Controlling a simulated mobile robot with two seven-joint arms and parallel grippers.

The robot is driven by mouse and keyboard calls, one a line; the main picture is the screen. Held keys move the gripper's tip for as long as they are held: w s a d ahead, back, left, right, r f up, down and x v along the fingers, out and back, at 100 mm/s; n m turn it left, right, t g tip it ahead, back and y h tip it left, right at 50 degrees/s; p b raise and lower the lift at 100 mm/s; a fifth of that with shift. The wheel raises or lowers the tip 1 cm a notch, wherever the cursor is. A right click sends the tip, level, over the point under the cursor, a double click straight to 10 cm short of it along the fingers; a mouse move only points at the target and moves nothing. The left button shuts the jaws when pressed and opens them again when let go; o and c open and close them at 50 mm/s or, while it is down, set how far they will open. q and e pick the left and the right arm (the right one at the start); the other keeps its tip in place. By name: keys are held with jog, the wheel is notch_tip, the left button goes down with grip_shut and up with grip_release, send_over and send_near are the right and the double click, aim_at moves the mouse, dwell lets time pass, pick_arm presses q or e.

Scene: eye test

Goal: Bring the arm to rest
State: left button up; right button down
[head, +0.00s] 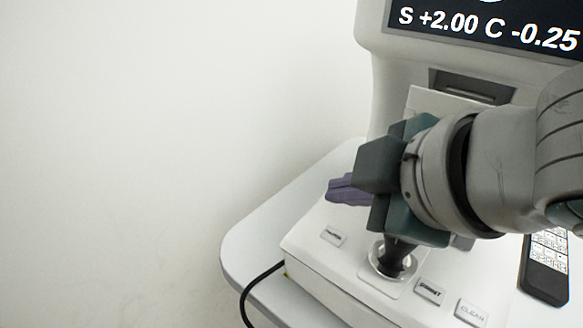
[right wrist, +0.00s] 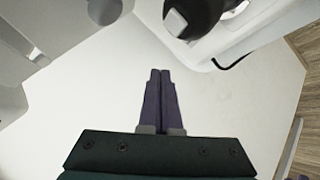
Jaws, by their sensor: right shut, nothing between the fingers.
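My right gripper (head: 336,190) comes in from the right in the head view, in front of the eye test machine (head: 385,85). Its purple fingers point left above the machine's white base. In the right wrist view the fingers (right wrist: 160,78) lie side by side, shut and empty, over the white table top (right wrist: 225,95). A black joystick (head: 394,262) stands on the base just below the gripper; its upper part is hidden behind the gripper. I cannot tell whether they touch. My left gripper is not in view.
The screen (head: 490,25) reads S +2.00 C -0.25. Grey buttons (head: 333,236) sit on the base near the joystick. A dark handheld device (head: 545,283) lies at the right. A black cable (head: 258,286) hangs at the left. The room left of the table is clear up to a plain wall.

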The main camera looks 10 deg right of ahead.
jog(key=s+a+r+m+g+p, duration=0.1)
jog(key=s+r+m+g+p, duration=0.1)
jog(key=s+r+m+p, duration=0.55)
jog(key=s+d+r+m+g+h+p, duration=0.1)
jog(key=s+d+r+m+g+p, duration=0.1)
jog(key=s+d+p, duration=0.3)
jog(key=s+d+r+m+g+h+p, duration=0.1)
jog(key=s+d+r+m+g+p, duration=0.1)
jog(key=s+p, duration=0.45)
notch_tip(320, 180, up, 37)
jog(key=p, duration=3.6)
jog(key=shift+s+d+r+p, duration=0.15)
jog(key=shift+d+p, duration=0.1)
jog(key=shift+p, duration=0.05)
